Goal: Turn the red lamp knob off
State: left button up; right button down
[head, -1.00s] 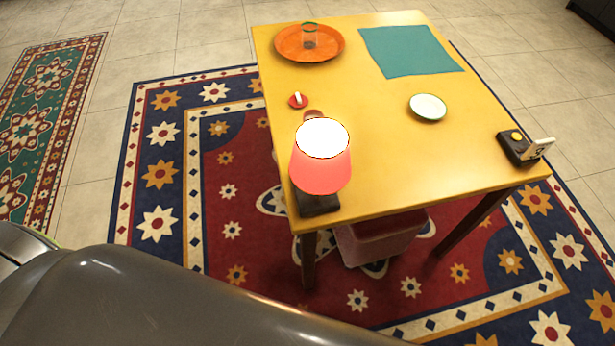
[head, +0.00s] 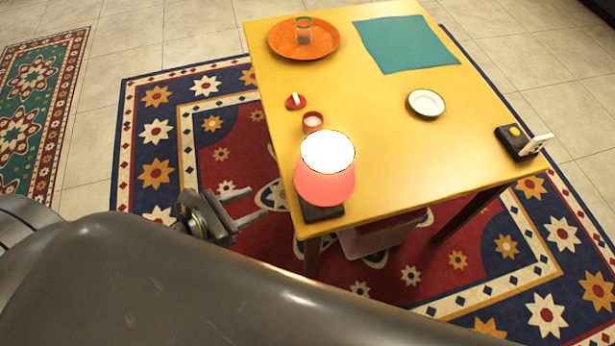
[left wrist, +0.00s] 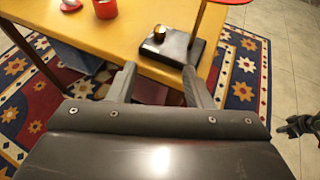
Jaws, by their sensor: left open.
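The red lamp (head: 325,185) is lit, with a bright white top, and stands on a black base (head: 322,212) at the table's near left corner. In the left wrist view the base (left wrist: 180,47) carries a small round brass-coloured knob (left wrist: 159,33) beside the lamp's post (left wrist: 198,20). The knob is hidden in the head view. My left gripper (head: 258,203) is open and empty, left of the base and off the table edge. In the left wrist view its fingers (left wrist: 158,68) point at the base. A dark gripper, apparently my right one (left wrist: 300,126), shows at the right edge.
On the yellow table (head: 385,150) are a red cup (head: 312,122), a small red dial-like piece (head: 296,101), an orange plate (head: 285,45) with a glass, a teal cloth (head: 407,43), a white dish (head: 426,103) and a black box (head: 510,142) with a yellow button.

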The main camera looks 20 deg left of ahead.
pick_arm(q)
jog(key=x, duration=1.6)
jog(key=shift+w, duration=0.1)
jog(key=shift+w+d+f, duration=0.2)
jog(key=shift+w+d, duration=0.15)
jog(key=shift+w, duration=0.1)
pick_arm(e)
jog(key=shift+w+a+r, duration=0.1)
jog(key=shift+w+a, duration=0.05)
jog(key=shift+w, duration=0.1)
pick_arm(q)
jog(key=c, duration=1)
